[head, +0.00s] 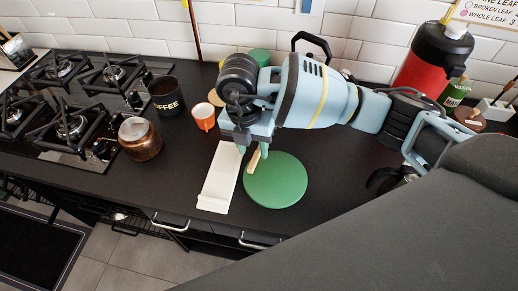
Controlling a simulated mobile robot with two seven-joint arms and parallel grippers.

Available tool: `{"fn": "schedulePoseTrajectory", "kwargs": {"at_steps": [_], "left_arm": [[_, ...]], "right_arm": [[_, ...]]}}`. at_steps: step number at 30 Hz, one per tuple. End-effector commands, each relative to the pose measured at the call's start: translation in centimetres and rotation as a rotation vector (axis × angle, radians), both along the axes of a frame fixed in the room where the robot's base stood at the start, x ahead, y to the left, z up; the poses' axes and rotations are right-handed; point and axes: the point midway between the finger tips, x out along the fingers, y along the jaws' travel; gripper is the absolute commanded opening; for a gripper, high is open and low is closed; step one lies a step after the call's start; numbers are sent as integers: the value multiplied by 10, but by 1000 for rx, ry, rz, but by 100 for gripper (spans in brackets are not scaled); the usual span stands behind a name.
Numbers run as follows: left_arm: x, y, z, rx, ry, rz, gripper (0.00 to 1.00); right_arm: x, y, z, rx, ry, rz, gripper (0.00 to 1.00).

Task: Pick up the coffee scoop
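A small tan, wooden-looking piece, which I take to be the coffee scoop (254,161), shows at the left edge of a round green mat (278,184). Its upper part is hidden by my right gripper (253,150). The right gripper points down over it from above. Its two fingertips look apart, one on each side of the tan piece, and I see no clear grip on it. My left gripper is out of view.
A white tray (216,190) lies just left of the mat. An orange cup (204,118), a black coffee canister (167,97) and a copper jar (139,139) stand further left by the gas hob (70,125). A red flask (428,65) stands back right.

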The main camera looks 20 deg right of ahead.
Motion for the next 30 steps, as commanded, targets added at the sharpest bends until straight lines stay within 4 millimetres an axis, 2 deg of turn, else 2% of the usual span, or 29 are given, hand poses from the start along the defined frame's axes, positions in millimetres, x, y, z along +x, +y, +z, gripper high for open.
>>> {"fn": "schedulePoseTrajectory", "kwargs": {"at_steps": [7,15,24,30], "left_arm": [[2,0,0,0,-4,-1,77],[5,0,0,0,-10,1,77],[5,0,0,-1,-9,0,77],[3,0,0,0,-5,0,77]], "right_arm": [[-4,2,-34,0,3,-1,40],[-3,2,-37,1,0,0,39],[-3,2,-37,1,1,0,0],[-3,1,-37,1,0,0,0]]}}
